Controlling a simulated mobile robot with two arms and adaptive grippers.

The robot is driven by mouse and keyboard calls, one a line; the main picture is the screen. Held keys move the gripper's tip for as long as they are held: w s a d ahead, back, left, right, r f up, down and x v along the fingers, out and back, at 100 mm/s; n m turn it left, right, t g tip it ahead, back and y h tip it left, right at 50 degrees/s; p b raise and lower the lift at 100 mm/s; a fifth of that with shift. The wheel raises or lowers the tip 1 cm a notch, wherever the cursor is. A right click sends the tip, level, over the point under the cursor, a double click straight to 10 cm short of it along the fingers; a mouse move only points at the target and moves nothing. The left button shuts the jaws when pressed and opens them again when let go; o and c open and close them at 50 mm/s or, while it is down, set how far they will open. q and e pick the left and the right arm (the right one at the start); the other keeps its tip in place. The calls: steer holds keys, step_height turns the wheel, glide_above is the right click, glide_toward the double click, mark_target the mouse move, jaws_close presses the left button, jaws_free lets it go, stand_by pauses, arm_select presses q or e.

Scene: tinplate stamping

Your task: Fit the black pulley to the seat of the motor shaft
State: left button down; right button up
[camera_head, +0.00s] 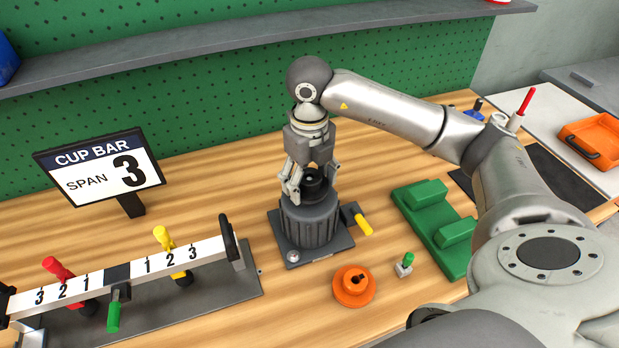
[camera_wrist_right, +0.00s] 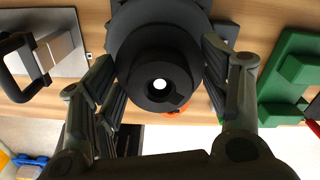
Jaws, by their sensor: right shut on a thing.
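My right gripper (camera_head: 313,188) comes down from above, its fingers shut around the black pulley (camera_head: 313,179). The pulley is at the top of the dark ribbed motor (camera_head: 308,224), which stands upright on a grey base plate. In the right wrist view the gripper (camera_wrist_right: 160,82) has a finger on each side of the pulley (camera_wrist_right: 144,93). The pulley's round face shows a notch beside its bore, and a bright white spot fills the bore's middle. The shaft seat is hidden, so I cannot tell whether the pulley is fully down. My left gripper is not in view.
A yellow-handled lever (camera_head: 361,222) is at the motor's right. An orange flanged part (camera_head: 353,286) and a small green-knobbed block (camera_head: 404,264) lie in front. A green cradle (camera_head: 440,233) stands right; the numbered cup bar (camera_head: 122,274) stands left.

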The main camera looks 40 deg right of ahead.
steer(key=shift+f+b, duration=0.55)
steer(key=shift+f, duration=0.1)
stand_by(0.9)
steer(key=o, duration=1.4)
step_height(320, 180, up, 12)
steer(key=shift+r, duration=0.1)
steer(key=shift+s, duration=0.1)
